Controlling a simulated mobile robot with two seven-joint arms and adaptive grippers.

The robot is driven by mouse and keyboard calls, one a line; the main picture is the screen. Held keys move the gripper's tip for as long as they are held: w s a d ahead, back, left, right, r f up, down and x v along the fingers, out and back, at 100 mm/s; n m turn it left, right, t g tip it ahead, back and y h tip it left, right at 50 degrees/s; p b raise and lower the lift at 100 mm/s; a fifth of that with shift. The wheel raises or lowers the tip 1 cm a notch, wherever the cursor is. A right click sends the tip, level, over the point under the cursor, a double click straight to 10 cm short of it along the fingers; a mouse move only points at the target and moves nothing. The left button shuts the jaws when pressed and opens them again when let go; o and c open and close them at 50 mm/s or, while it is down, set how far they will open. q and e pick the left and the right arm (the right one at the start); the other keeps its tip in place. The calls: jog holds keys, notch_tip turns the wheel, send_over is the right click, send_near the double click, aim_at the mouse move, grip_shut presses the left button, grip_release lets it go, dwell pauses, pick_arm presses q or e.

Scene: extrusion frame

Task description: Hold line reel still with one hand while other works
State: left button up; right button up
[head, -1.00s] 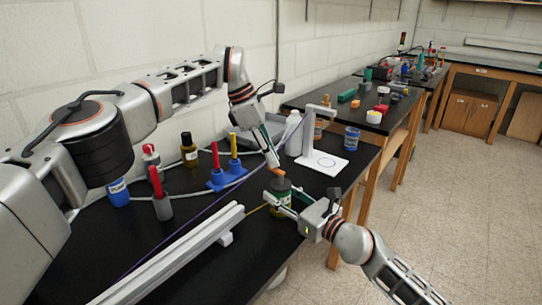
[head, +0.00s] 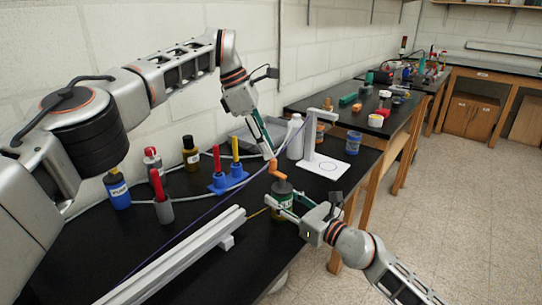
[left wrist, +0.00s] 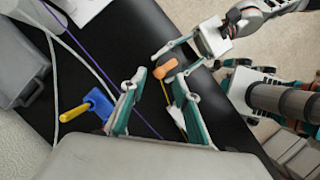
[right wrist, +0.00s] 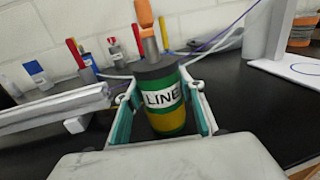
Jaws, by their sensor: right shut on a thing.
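The line reel (head: 283,207) is a dark green and yellow cylinder labelled LINE, upright on the black table. It has a grey top and an orange crank handle (head: 278,171), which also shows in the right wrist view (right wrist: 145,15). My right gripper (head: 283,204) is shut on the reel, one finger on each side of it in the right wrist view (right wrist: 166,108). My left gripper (head: 270,155) is just above the crank. In the left wrist view its fingers (left wrist: 160,78) stand apart, with the orange handle (left wrist: 165,68) just beyond the tips.
A pale rail (head: 180,255) lies left of the reel, with a yellow line between them. Red and yellow tools in a blue holder (head: 228,180), bottles (head: 190,153) and a white stand (head: 325,165) are behind. Bare black tabletop lies in front of the rail.

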pick_arm(q)
jog(key=v, duration=0.2)
jog(key=shift+a+r, duration=0.1)
jog(key=shift+r, duration=0.2)
jog(key=n+t+y, duration=0.3)
jog(key=n+t, duration=0.1)
jog(key=n, duration=0.8)
send_near(277, 173)
jog(key=w+f, duration=0.5)
jog(key=shift+f, duration=0.3)
jog(key=shift+h, duration=0.3)
grip_shut()
